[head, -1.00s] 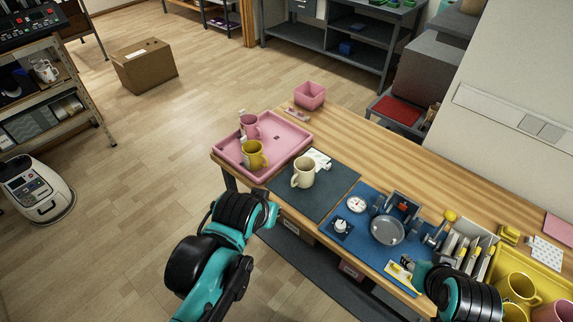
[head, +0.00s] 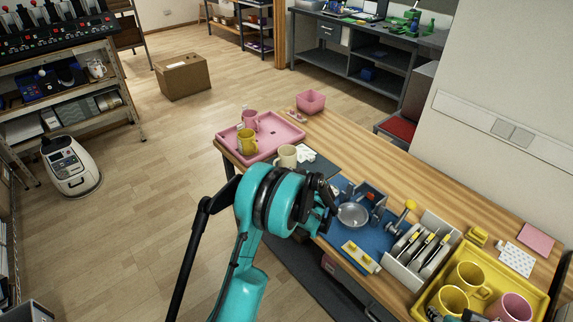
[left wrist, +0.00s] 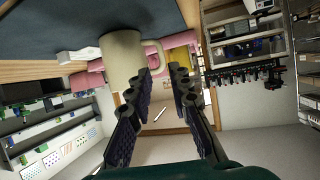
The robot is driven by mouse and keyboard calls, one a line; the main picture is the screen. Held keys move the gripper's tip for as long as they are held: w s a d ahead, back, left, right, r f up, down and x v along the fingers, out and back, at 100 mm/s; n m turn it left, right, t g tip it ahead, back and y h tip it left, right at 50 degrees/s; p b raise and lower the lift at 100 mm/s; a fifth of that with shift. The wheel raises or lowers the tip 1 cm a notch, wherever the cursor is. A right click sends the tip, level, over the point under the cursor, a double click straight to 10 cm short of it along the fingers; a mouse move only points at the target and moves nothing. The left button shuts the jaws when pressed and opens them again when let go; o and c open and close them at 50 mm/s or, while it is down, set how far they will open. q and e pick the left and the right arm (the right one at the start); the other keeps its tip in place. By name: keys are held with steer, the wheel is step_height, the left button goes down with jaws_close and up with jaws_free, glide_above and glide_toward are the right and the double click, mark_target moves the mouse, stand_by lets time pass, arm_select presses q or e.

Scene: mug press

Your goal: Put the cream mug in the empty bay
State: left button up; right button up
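The cream mug (head: 287,156) stands upright on the dark mat (head: 319,168), beside the pink tray (head: 285,134). In the left wrist view, which is upside down, the mug (left wrist: 122,62) has its handle turned toward my left gripper (left wrist: 163,72). That gripper is open, with one fingertip close to the handle; I cannot tell whether they touch. A pink mug (head: 250,119) and a yellow mug (head: 247,142) stand in the pink tray. I cannot make out the empty bay. Dark parts at the bottom edge may belong to my right gripper.
A blue mat (head: 372,235) carries a round metal pan (head: 353,214) and small fixtures. A white rack (head: 404,272) and a yellow tray (head: 522,292) of mugs stand to the right. A pink bin (head: 311,101) sits at the back. Bare wood lies along the far side.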

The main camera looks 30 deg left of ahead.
mark_target(284, 162)
arm_select(q)
steer(key=shift+w+a+f, duration=0.4)
steer(key=shift+f, duration=0.3)
steer(key=b+x, duration=0.1)
steer(key=x, duration=0.1)
steer(key=shift+w+a+f, duration=0.1)
steer(key=shift+a+f, duration=0.05)
steer(key=shift+a, duration=0.15)
steer(key=b+x, duration=0.1)
steer(key=x, duration=0.1)
steer(key=b+x, duration=0.1)
steer(key=x, duration=0.1)
steer(key=shift+w+a, duration=0.2)
steer(key=shift+a, duration=0.2)
steer(key=shift+s+d+r, duration=0.1)
steer(key=shift+r, duration=0.1)
steer(key=shift+c, duration=0.7)
jaws_close()
